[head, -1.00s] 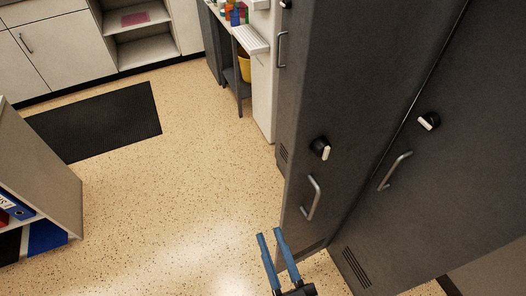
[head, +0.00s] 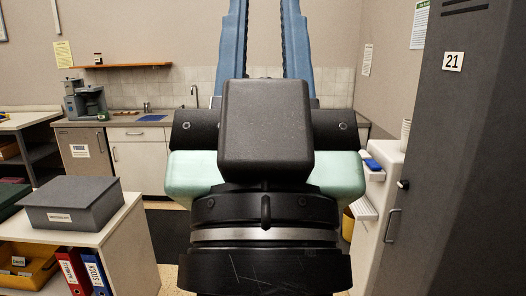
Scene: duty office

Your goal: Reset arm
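My gripper (head: 265,22) stands upright in the middle of the head view, close to the camera. Its two blue fingers point up and are set apart, with only the wall between them. It holds nothing that I can see. The very tips reach the top edge of the picture. The wrist below it blocks much of the counter and floor behind.
A grey locker (head: 470,170) marked 21 stands at the right. A low shelf (head: 118,235) with a grey box (head: 72,203) and binders (head: 84,272) stands at the left. A counter (head: 140,124) with a coffee machine (head: 86,100) runs along the back.

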